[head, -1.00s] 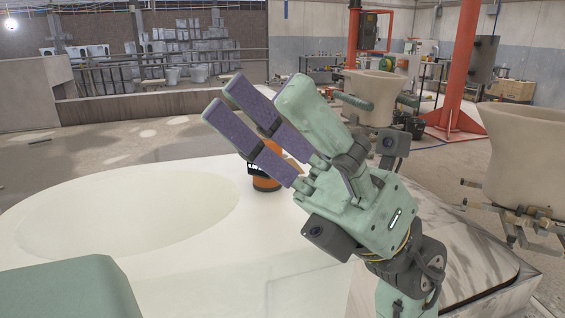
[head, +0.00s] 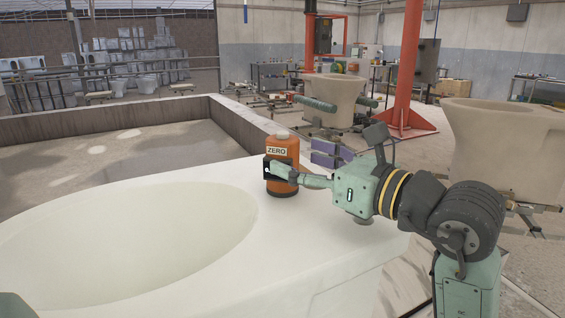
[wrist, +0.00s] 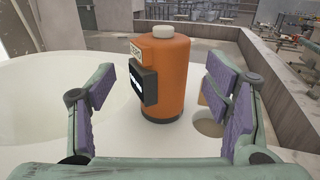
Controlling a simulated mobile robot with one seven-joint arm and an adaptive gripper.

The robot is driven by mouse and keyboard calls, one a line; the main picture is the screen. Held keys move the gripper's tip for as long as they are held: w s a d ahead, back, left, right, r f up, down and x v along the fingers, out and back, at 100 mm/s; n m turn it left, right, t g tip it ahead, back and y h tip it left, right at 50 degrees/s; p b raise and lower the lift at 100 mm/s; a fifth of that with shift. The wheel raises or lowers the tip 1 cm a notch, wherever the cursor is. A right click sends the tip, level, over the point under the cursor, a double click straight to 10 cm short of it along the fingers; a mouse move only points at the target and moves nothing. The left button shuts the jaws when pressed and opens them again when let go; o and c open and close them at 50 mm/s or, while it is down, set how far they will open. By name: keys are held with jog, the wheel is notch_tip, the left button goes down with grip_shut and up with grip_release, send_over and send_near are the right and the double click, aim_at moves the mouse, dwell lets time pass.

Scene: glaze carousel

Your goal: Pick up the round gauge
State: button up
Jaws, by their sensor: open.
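The round gauge is an upright orange cylinder (head: 283,152) with a pale cap, a ZERO label and a dark box on its side. It stands on the white rim of a large basin (head: 330,215). My gripper (head: 298,163) comes in from the right, low and nearly level; one finger overlaps the front of the gauge in the head view. In the wrist view the gauge (wrist: 169,80) shows between the two spread fingers with their purple pads. Gaps show on both sides, so the gripper is open and holds nothing. I cannot tell how deep the gauge sits between the fingers.
A low wall (head: 235,128) runs behind the basin. Large beige pots (head: 490,145) and a red post (head: 411,65) stand farther back.

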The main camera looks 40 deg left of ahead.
aim_at(295, 158)
jog(key=a, duration=0.1)
jog(key=a+p, duration=0.1)
jog(key=a, duration=0.3)
jog(key=shift+w+f, duration=0.15)
jog(key=shift+w, duration=0.25)
jog(key=shift+c, duration=0.2)
jog(key=c, duration=1.2)
